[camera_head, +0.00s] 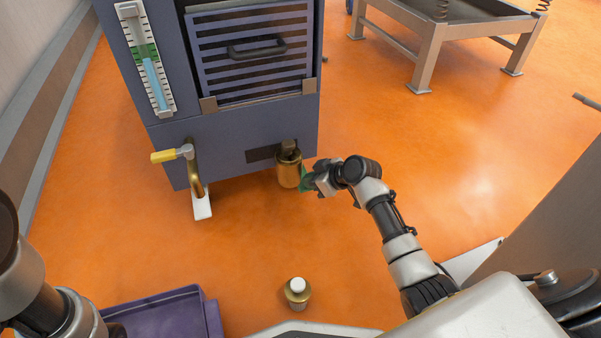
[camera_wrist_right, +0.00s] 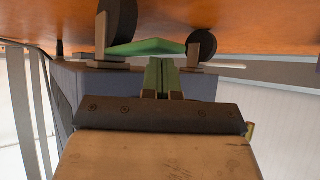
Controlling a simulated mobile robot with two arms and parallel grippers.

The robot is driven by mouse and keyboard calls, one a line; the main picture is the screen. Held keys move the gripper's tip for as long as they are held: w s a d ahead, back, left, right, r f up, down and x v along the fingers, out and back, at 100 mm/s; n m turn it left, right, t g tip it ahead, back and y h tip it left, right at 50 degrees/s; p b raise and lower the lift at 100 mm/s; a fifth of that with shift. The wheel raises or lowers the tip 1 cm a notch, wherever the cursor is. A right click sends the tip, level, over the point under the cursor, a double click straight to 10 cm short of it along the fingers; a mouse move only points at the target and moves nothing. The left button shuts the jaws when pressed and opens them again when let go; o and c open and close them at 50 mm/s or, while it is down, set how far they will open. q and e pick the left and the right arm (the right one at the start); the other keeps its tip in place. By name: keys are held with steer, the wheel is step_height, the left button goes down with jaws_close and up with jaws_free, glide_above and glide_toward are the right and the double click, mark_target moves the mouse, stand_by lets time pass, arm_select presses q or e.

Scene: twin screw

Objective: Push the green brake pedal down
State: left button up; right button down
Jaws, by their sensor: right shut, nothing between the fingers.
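The green brake pedal (camera_wrist_right: 147,47) shows in the right wrist view as a wide, flat green plate between two dark wheels. My right gripper (camera_wrist_right: 161,68) is shut and empty, its narrow greenish fingers pointing at the plate. Their tips are at or very close to its edge; I cannot tell if they touch. In the head view my right gripper (camera_head: 307,183) is low beside the machine's front right corner. A small green patch shows at its tip there; I cannot tell whether it is pedal or fingers. My left gripper is not in view.
The blue-grey machine (camera_head: 230,135) carries a brass cylinder (camera_head: 289,176) beside my right gripper and a yellow-handled valve (camera_head: 172,155) farther left. A purple crate (camera_head: 212,318) and a brass bottle (camera_head: 297,294) stand nearer. Open orange floor lies to the right.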

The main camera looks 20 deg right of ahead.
steer(key=shift+w+f, duration=0.15)
steer(key=shift+f, duration=0.75)
steer(key=shift+w+f, duration=0.15)
steer(key=shift+f, duration=0.7)
steer(key=s+d+r+p, duration=0.2)
steer(key=s+r+p, duration=0.1)
steer(key=r+p, duration=0.3)
steer(key=shift+s+d+r+p, duration=0.4)
steer(key=shift+p, duration=0.4)
